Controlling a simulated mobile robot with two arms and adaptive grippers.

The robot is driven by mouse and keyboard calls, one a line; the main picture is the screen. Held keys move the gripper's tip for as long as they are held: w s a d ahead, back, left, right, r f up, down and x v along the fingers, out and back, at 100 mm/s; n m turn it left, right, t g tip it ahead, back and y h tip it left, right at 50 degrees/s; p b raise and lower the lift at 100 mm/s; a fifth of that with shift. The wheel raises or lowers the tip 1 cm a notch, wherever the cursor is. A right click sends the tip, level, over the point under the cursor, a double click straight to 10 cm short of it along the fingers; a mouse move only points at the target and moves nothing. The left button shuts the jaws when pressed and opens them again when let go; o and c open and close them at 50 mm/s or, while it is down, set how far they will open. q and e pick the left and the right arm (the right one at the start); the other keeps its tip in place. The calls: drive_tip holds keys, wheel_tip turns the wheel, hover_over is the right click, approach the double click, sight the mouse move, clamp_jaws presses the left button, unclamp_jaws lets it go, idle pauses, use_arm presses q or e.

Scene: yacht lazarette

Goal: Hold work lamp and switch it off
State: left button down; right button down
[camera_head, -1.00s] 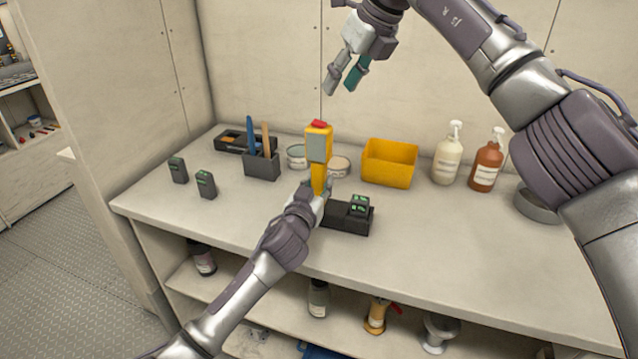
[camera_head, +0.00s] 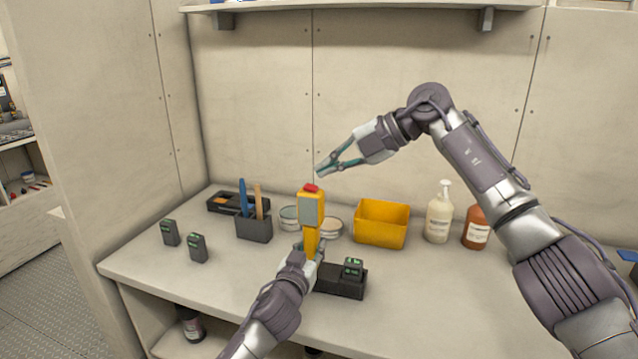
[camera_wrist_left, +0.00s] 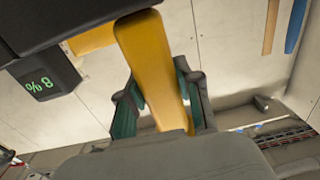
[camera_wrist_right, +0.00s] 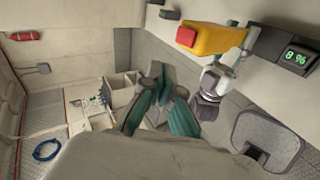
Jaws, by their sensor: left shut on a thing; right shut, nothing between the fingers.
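The work lamp (camera_head: 311,207) is yellow with a grey face and a red button (camera_head: 311,188) on top. It is upright above the bench, and its grey face shows no clear glow. My left gripper (camera_head: 308,250) is shut on its yellow handle, which shows between the fingers in the left wrist view (camera_wrist_left: 152,62). My right gripper (camera_head: 320,172) is shut and empty. Its tips are just above and slightly right of the red button, apart from it. In the right wrist view the lamp (camera_wrist_right: 218,39) and its red button (camera_wrist_right: 186,36) lie beyond the fingers.
A black charger (camera_head: 335,283) with a battery (camera_head: 353,267) stands right of my left gripper. Two batteries (camera_head: 197,248), a brush holder (camera_head: 253,229), tins (camera_head: 329,228), a yellow bin (camera_head: 381,224) and two pump bottles (camera_head: 438,215) stand on the bench. A shelf (camera_head: 370,6) hangs above.

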drive_tip(key=d+m+t+y, duration=0.2)
drive_tip(key=d+m+y, duration=0.3)
drive_tip(key=m, duration=1.1)
drive_tip(key=d, duration=0.3)
drive_tip(key=shift+w+d+m+y, duration=0.15)
drive_tip(key=shift+d+m+y, duration=0.15)
drive_tip(key=shift+y, duration=0.1)
drive_tip(key=shift+a, duration=0.15)
hover_over(320, 192)
drive_tip(key=shift+f, duration=0.3)
wheel_tip(320, 192, down, 3)
drive_tip(key=shift+r, duration=0.15)
drive_tip(key=shift+w+a+f, duration=0.1)
drive_tip(key=shift+f, duration=0.55)
